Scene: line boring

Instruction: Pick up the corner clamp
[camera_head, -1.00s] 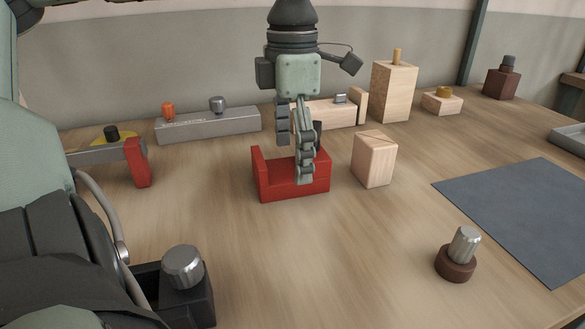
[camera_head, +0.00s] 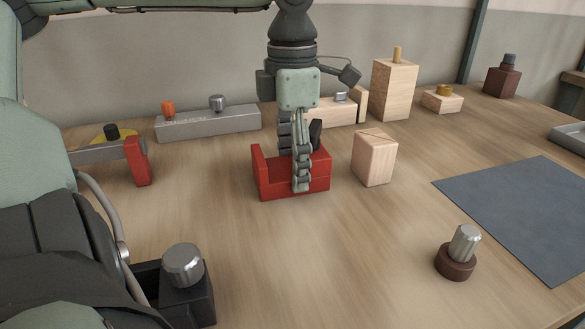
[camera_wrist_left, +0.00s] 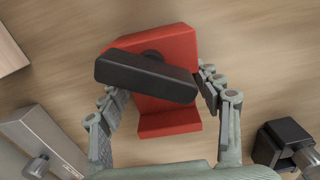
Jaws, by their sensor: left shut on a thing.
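The corner clamp is a red L-shaped block (camera_head: 272,182) with a black handle (camera_head: 316,134), resting on the wooden table at the middle of the head view. The wrist view shows its red body (camera_wrist_left: 170,122) with the black bar handle (camera_wrist_left: 146,77) lying across it. My left gripper (camera_head: 299,172) points straight down over it. Its fingers are shut on the clamp, one on each side of the red body in the wrist view. The fingers hide part of the clamp in the head view. My right gripper is not in view.
A wooden block (camera_head: 374,158) stands close to the right of the clamp. A grey bar (camera_head: 208,123) and a wooden fixture (camera_head: 330,112) lie behind it. A black block with a metal knob (camera_head: 184,265) is at front left. A dark mat (camera_head: 520,215) lies at right.

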